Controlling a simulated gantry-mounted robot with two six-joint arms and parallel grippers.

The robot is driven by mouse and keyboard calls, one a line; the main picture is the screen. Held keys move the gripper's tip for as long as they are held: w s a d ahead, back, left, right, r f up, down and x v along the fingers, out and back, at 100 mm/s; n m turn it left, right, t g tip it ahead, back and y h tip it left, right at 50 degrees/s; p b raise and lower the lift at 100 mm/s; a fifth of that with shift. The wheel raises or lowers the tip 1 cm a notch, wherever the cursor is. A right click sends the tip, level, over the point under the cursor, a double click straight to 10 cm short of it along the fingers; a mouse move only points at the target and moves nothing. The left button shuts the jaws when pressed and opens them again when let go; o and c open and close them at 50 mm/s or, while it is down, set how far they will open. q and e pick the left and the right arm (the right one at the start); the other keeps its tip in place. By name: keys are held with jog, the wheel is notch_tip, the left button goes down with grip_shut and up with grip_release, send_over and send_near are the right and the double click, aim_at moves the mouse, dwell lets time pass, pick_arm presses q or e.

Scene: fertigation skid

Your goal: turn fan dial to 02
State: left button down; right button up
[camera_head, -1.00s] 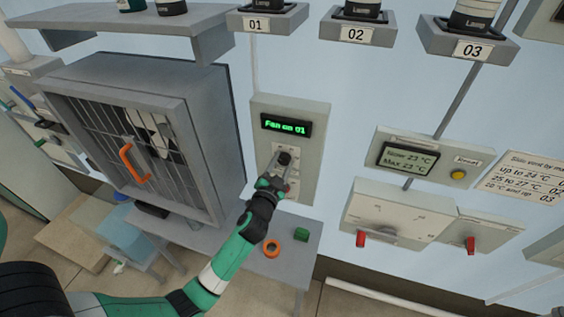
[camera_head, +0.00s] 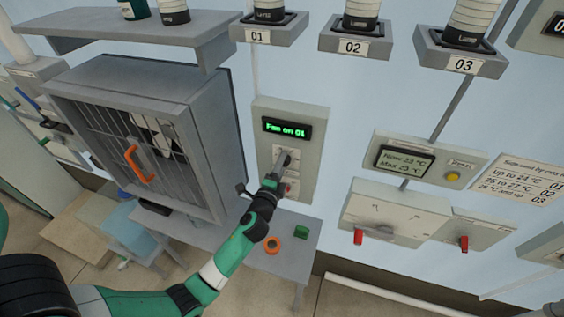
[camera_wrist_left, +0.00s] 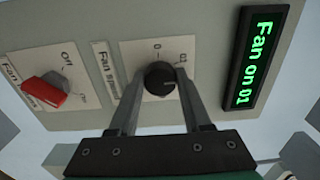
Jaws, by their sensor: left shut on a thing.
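The fan control panel (camera_head: 307,164) hangs on the wall, and its green display (camera_head: 286,128) reads "Fan on 01". The display also shows in the left wrist view (camera_wrist_left: 257,60). The fan dial (camera_wrist_left: 159,77) is a round black knob on a white "Fan speed" plate, with small marks around it. My left gripper (camera_head: 285,160) reaches it from below, and its two fingers are shut on the dial's sides. In the head view the gripper mostly hides the dial. A red on/off switch (camera_wrist_left: 45,92) sits beside the dial plate. My right gripper is not in view.
A caged fan box (camera_head: 135,135) with an orange handle stands left of the panel. A small grey table (camera_head: 297,265) below holds an orange ring (camera_head: 273,245) and a green block (camera_head: 302,231). A temperature display (camera_head: 404,161) and red-handled boxes (camera_head: 395,210) are at right.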

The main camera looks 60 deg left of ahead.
pick_arm(q)
jog(key=m+p, duration=0.1)
jog(key=m, duration=0.4)
jog(key=shift+r+m+p, duration=0.1)
jog(key=shift+m+p, duration=0.2)
jog(key=shift+m, duration=0.1)
dwell(0.3)
jog(key=shift+c, duration=1.7)
grip_release()
jog(key=shift+d, duration=0.1)
jog(key=v, duration=1.1)
jog(key=shift+s+d+b, duration=0.15)
jog(key=shift+d+b, duration=0.05)
jog(key=shift+b, duration=0.1)
